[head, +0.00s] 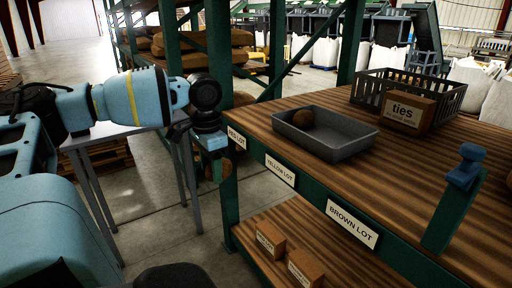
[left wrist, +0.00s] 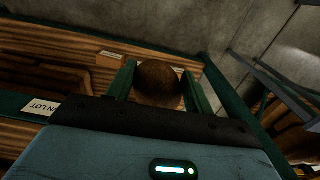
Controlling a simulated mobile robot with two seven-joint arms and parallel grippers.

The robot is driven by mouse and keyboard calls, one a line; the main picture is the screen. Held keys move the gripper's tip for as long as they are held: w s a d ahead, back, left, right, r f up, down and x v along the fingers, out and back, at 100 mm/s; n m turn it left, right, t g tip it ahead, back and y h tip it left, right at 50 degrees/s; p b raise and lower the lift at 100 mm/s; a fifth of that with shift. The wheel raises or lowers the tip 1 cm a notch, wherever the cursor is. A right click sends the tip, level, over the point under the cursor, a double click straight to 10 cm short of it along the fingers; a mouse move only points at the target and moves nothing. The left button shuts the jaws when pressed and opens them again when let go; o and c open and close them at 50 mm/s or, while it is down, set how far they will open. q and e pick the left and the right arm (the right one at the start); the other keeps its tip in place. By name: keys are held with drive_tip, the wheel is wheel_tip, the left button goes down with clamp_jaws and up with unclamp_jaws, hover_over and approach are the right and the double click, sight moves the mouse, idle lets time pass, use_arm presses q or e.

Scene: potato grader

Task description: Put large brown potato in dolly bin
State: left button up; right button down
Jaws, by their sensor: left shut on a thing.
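My left gripper (head: 214,166) hangs in front of the bench's left end, beyond its edge. It is shut on a large brown potato (left wrist: 158,82), which sits between two green fingers in the left wrist view. I cannot make out a dolly bin for certain in either view.
The wooden bench (head: 400,190) carries a dark crate (head: 453,98) and a "ties" box (head: 408,112). Its front edge has red, yellow and brown lot labels. Small boxes (head: 271,241) sit on the lower shelf. A grey table stands left.

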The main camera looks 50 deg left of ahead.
sight(211, 181)
use_arm(q)
drive_tip(key=shift+s+d+f+n, duration=0.2)
drive_tip(key=shift+s+f+n, duration=0.15)
drive_tip(key=shift+f, duration=0.15)
drive_tip(key=shift+s+d+f+n, duration=0.1)
drive_tip(key=shift+d+f+n, duration=0.1)
drive_tip(key=shift+f, duration=0.25)
drive_tip(key=shift+s+d+f+n, duration=0.1)
drive_tip(key=shift+d+f, duration=0.1)
drive_tip(key=shift+f, duration=0.2)
drive_tip(key=w+d+f+n, duration=0.1)
drive_tip(key=w+d+f, duration=0.15)
drive_tip(key=d, duration=0.95)
drive_tip(key=w+d+f, duration=0.2)
drive_tip(key=d+f, duration=0.1)
drive_tip(key=d, duration=0.9)
drive_tip(key=s+d+r, duration=0.1)
drive_tip(key=d+r, duration=0.2)
drive_tip(key=d, duration=0.7)
drive_tip(key=s+d+r+m, duration=0.1)
drive_tip(key=s+d+r, duration=0.1)
drive_tip(key=d, duration=0.9)
drive_tip(key=shift+s+r, duration=0.3)
drive_tip(key=shift+r, duration=0.45)
drive_tip(key=shift+a+m, duration=0.1)
drive_tip(key=shift+m, duration=0.15)
